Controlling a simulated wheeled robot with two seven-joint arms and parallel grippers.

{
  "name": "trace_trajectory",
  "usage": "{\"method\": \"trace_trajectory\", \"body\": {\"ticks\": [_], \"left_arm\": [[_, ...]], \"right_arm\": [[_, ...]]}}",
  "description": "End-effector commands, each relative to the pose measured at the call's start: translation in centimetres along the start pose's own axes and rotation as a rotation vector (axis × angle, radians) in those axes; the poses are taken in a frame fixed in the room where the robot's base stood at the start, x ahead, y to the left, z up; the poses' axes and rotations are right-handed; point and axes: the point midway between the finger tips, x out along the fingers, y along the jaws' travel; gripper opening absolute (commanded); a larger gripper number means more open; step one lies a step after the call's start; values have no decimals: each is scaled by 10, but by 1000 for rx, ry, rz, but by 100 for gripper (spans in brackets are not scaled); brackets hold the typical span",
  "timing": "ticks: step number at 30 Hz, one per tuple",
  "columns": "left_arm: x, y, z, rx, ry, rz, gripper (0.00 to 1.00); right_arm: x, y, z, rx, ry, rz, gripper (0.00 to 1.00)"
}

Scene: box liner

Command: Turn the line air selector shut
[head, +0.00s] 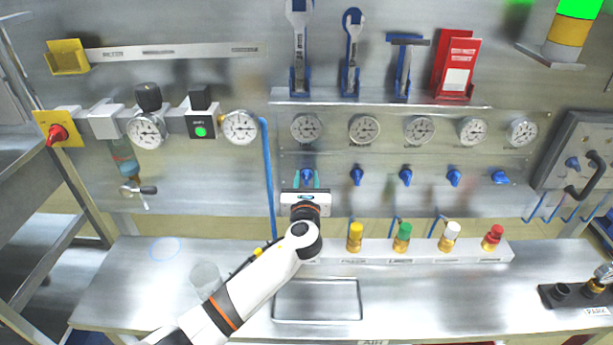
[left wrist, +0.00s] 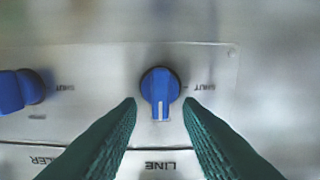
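The line air selector is a blue knob (head: 307,175), leftmost in the row of blue knobs on the steel wall panel. It also shows in the left wrist view (left wrist: 160,88), with its white mark pointing down the picture toward the LINE label (left wrist: 160,165). A SHUT label (left wrist: 203,87) is on the panel to its right there. My left gripper (head: 306,181) is open in front of the knob. In the left wrist view its green fingers (left wrist: 160,104) are apart, one each side of the knob's lower part, with gaps showing. My right gripper is out of view.
A second blue knob (left wrist: 20,90) is at the left of the wrist view. More knobs (head: 357,176) run to the right in the head view, below several gauges (head: 364,130). A white block with coloured caps (head: 403,248) stands below. A tool shelf (head: 380,101) is above.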

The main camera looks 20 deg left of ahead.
Motion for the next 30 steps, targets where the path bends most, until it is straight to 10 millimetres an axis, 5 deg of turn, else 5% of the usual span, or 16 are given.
{"method": "trace_trajectory", "body": {"ticks": [12,18,30], "left_arm": [[9,0,0,-1,-1,-1,33],[9,0,0,-1,-1,0,5],[9,-1,2,-91,-1,0,5]], "right_arm": [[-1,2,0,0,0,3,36],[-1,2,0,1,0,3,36],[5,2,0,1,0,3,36]]}}
